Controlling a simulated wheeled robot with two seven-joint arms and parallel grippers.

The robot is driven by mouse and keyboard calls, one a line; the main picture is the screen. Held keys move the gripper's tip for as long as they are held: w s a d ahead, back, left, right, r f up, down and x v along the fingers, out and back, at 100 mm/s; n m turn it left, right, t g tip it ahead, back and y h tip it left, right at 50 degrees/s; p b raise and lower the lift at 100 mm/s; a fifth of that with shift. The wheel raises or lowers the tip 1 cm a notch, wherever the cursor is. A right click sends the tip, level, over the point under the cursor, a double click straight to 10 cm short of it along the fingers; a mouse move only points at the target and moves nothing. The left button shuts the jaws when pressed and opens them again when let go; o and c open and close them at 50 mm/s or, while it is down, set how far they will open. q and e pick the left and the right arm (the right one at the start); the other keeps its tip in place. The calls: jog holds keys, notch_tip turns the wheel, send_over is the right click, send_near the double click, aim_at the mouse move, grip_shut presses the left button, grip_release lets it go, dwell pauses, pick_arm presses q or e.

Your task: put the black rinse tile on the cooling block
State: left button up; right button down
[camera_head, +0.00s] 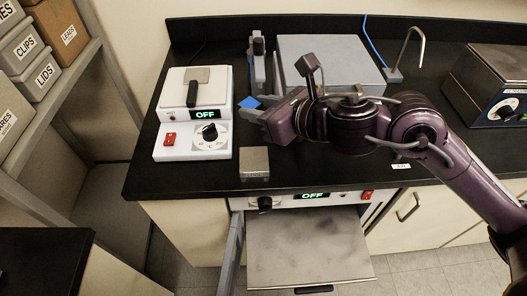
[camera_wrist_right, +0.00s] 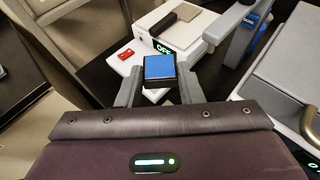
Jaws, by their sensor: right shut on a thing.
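My right gripper (camera_head: 253,107) is shut on a small tile (camera_head: 248,102) above the counter, to the right of the white hotplate. In the right wrist view the tile (camera_wrist_right: 159,68) has a bright blue upper face and black edges, and sits between the two grey fingers (camera_wrist_right: 158,88). A small grey metal block (camera_head: 254,163), which looks like the cooling block, stands at the counter's front edge, below and apart from the gripper in the head view. It cannot be made out in the wrist view. My left gripper is not in view.
The white hotplate (camera_head: 193,140) reads OFF and carries a plate with a black handle (camera_head: 192,93). Grey upright fixtures (camera_head: 257,72) and a large grey box (camera_head: 330,62) stand behind. Bare counter lies around the block.

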jog(key=b, duration=0.1)
send_over(262, 165)
notch_tip(262, 165, down, 11)
jog(key=shift+r, duration=0.1)
notch_tip(262, 165, down, 5)
jog(key=shift+f, duration=0.1)
jog(key=shift+f, duration=0.15)
jog(key=c, duration=1)
grip_release()
